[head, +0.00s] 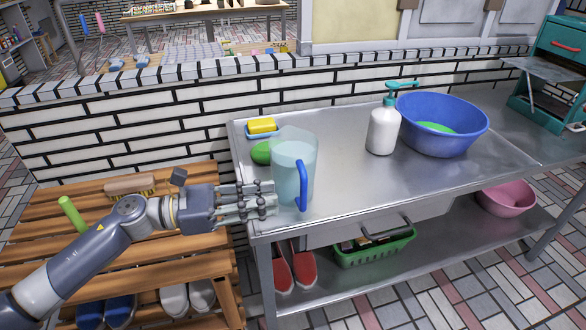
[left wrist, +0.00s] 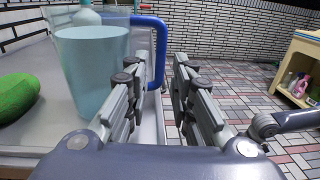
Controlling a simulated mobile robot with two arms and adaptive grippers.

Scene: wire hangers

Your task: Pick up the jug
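The jug (head: 294,160) is pale blue and see-through, with a blue handle (head: 302,187). It stands upright at the front left corner of the metal table. My left gripper (head: 274,196) is beside the jug at its lower front left, with its fingers pointing toward the handle side. In the left wrist view the gripper (left wrist: 160,72) is open, its fingers apart. The jug (left wrist: 95,70) is on the left there, and its blue handle (left wrist: 157,50) shows in the gap between the fingers. Whether the fingers touch the jug is unclear. My right gripper is not in view.
A green object (head: 261,153) and a yellow sponge (head: 262,126) in a dish are close behind the jug. A white pump bottle (head: 383,130) and a blue basin (head: 441,123) stand farther right. The metal table (head: 340,185) is clear between jug and bottle. A wooden slatted rack (head: 190,255) is at left.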

